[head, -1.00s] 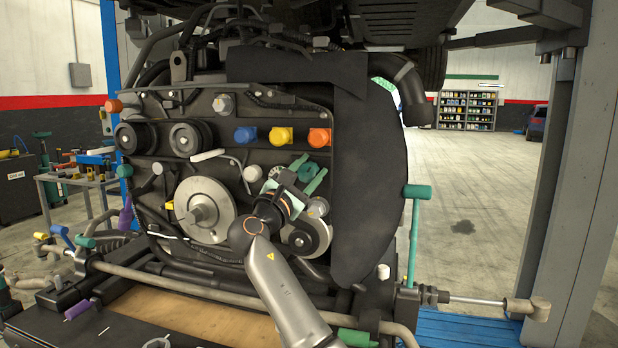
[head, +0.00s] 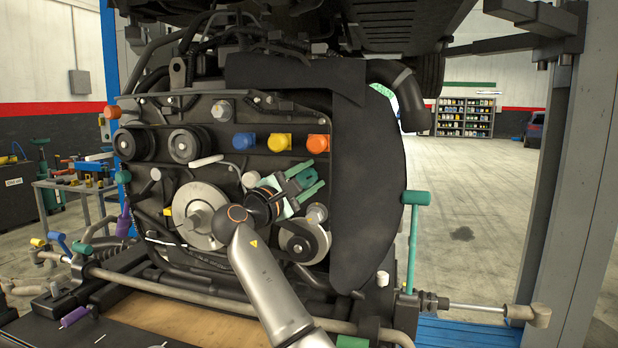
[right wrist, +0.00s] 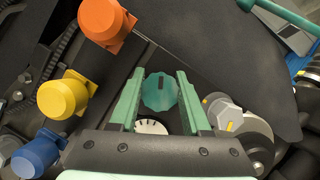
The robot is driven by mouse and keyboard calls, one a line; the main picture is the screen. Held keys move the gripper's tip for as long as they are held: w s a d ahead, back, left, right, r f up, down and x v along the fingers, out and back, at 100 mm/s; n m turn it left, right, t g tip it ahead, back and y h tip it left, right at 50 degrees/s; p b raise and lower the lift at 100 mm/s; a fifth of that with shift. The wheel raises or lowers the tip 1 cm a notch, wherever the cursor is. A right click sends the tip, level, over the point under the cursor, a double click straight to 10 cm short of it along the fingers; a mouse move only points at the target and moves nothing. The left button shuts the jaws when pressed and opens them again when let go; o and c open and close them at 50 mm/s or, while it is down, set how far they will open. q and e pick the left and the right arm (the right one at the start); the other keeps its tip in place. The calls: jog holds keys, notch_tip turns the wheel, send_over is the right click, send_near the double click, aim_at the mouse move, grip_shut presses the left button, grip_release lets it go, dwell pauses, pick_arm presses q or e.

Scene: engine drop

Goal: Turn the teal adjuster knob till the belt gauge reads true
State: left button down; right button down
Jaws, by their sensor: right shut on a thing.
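The teal adjuster knob (right wrist: 158,92) has a scalloped edge and a dark mark on its face. It sits between the two green fingers of my right gripper (right wrist: 160,96), which are shut on it. The belt gauge (right wrist: 152,127), a white dial with dark ticks, shows just below the knob in the right wrist view. Its lower part is hidden by my gripper, and its reading is too small to tell. In the head view my right gripper (head: 309,182) is at the engine front, below the orange cap, and largely hides the knob. My left gripper is not in view.
Blue (head: 243,140), yellow (head: 279,139) and orange (head: 318,143) caps line the engine above my gripper. A pulley (head: 304,240) is just below, and a large grey disc (head: 200,214) is to the left. A teal T-handle (head: 416,198) stands at right.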

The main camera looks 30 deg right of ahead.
jog(key=shift+c, duration=1.8)
grip_release()
jog(key=shift+s+a+f, duration=0.15)
jog(key=shift+a+f, duration=0.05)
jog(key=shift+a, duration=0.3)
jog(key=b+v, duration=0.2)
jog(key=v, duration=0.9)
jog(key=shift+a+b, duration=0.25)
jog(key=shift+b, duration=0.15)
jog(key=shift+s, duration=0.15)
